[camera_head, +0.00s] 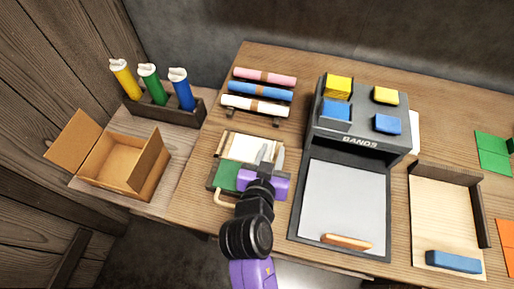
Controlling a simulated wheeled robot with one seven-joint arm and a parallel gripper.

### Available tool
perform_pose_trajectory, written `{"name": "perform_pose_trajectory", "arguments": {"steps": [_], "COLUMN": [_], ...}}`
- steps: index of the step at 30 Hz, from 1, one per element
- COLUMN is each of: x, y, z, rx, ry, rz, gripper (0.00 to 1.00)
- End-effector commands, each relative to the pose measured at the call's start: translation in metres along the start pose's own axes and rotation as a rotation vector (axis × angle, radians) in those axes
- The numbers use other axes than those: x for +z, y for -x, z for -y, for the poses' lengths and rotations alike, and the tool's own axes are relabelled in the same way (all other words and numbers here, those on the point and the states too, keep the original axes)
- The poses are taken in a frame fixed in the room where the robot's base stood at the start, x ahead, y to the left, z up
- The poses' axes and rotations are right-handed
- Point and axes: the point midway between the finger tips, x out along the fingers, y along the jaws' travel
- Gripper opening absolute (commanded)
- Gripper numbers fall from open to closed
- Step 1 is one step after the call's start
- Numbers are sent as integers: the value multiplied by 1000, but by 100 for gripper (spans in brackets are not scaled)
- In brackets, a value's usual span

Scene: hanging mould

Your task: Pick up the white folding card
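A flat white card-like piece (240,147) lies at the back of a small tray-like holder (212,186) at the middle left of the table, partly hidden by my gripper. Whether it is folded cannot be told. My gripper (272,150) points away from me over the right part of this piece. Its two grey fingers stand apart with nothing visible between them. Contact with the white piece cannot be told. Another white sheet edge (415,132) shows behind the right side of the dark "BANDS" stand (358,141), mostly hidden.
A green piece (224,176) lies in the holder's front. Pink, blue and white rolls (256,106) lie behind. An open cardboard box (119,160) and bottles (151,85) stand left. A wooden tray (440,210), green card (492,150) and orange card (506,236) lie right.

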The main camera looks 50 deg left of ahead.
Motion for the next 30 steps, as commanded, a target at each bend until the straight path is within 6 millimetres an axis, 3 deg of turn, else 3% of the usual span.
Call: {"name": "perform_pose_trajectory", "arguments": {"steps": [4,9,23,30], "x": [0,0,-2,-22], "y": [0,0,1,9], "z": [0,0,0,0], "rx": [0,0,0,-1], "ry": [0,0,0,-2], "rz": [0,0,-2,-5], "gripper": [30,0,0,0]}}
